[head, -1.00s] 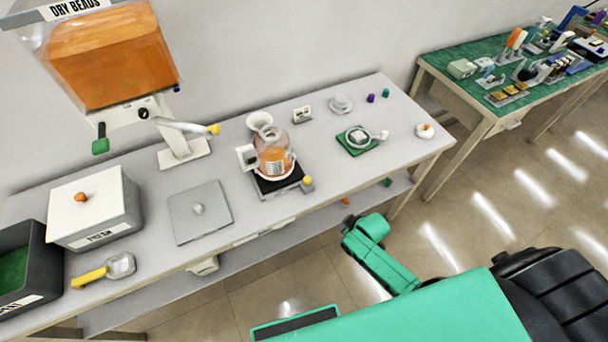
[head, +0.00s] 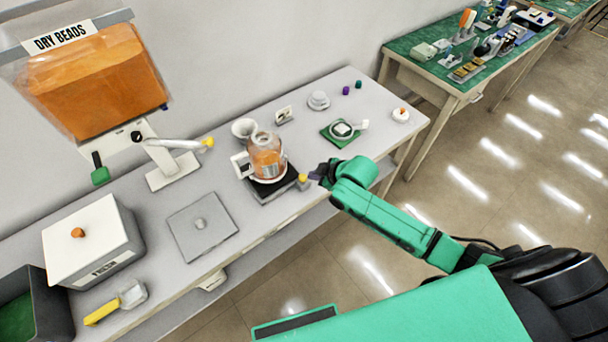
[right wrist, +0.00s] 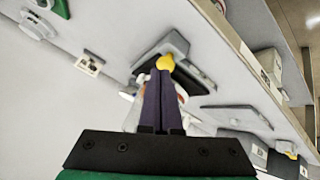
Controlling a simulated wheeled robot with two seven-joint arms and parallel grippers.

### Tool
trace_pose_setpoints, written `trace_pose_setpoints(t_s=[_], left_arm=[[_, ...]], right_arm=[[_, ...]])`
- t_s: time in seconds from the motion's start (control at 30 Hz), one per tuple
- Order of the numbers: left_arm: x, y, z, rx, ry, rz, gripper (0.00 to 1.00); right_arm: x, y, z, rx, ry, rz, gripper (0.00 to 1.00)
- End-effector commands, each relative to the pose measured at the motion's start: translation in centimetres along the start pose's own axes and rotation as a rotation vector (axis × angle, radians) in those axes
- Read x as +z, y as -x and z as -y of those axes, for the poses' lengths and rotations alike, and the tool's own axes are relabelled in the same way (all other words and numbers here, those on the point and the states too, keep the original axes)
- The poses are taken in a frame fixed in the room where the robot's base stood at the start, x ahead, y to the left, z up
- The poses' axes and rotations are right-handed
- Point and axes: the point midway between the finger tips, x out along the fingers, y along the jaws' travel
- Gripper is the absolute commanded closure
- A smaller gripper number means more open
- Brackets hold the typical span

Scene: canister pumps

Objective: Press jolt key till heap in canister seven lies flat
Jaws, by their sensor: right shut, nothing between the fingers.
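A clear canister (head: 265,150) with orange contents stands upright on a dark-topped base (head: 272,190). Its number cannot be read, and the shape of the heap inside is too small to tell. A yellow key (head: 303,179) sits at the base's right front corner; it also shows in the right wrist view (right wrist: 165,61). My right gripper (head: 315,175) is shut and empty, just right of the yellow key. In the right wrist view its dark purple fingertips (right wrist: 166,71) overlap the key's edge; I cannot tell whether they touch. The fingers hide most of the canister there. My left gripper is out of view.
A hopper of dry beads (head: 95,80) with a white lever (head: 180,144) stands at the back left.

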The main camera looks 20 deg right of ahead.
Motion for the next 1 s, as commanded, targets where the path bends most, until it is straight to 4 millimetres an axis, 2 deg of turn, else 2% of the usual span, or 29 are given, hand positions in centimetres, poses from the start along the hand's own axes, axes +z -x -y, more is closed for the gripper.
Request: trace_pose_setpoints(t_s=[0.03, 0.13, 0.2, 0.3, 0.67, 0.87, 1.0], left_arm=[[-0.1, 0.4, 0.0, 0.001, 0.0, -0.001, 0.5], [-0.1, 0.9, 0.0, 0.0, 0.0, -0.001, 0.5], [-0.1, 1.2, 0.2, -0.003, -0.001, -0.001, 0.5], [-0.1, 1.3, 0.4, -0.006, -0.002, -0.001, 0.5], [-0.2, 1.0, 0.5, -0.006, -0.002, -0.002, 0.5], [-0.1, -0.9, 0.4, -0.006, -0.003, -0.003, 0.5], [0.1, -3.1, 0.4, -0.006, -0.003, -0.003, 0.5]], right_arm=[[-1.6, 0.9, -1.1, 0.004, 0.06, -0.025, 1.0], [-4.5, 2.5, -2.8, 0.001, 0.195, -0.07, 1.0], [-6.0, 3.6, -3.6, -0.004, 0.281, -0.093, 1.0], [-6.7, 4.4, -4.0, -0.012, 0.343, -0.107, 1.0], [-6.7, 4.2, -3.8, -0.015, 0.349, -0.11, 1.0], [-5.6, 2.9, -3.2, -0.015, 0.349, -0.109, 1.0], [-4.5, 1.4, -2.5, -0.015, 0.349, -0.11, 1.0]])
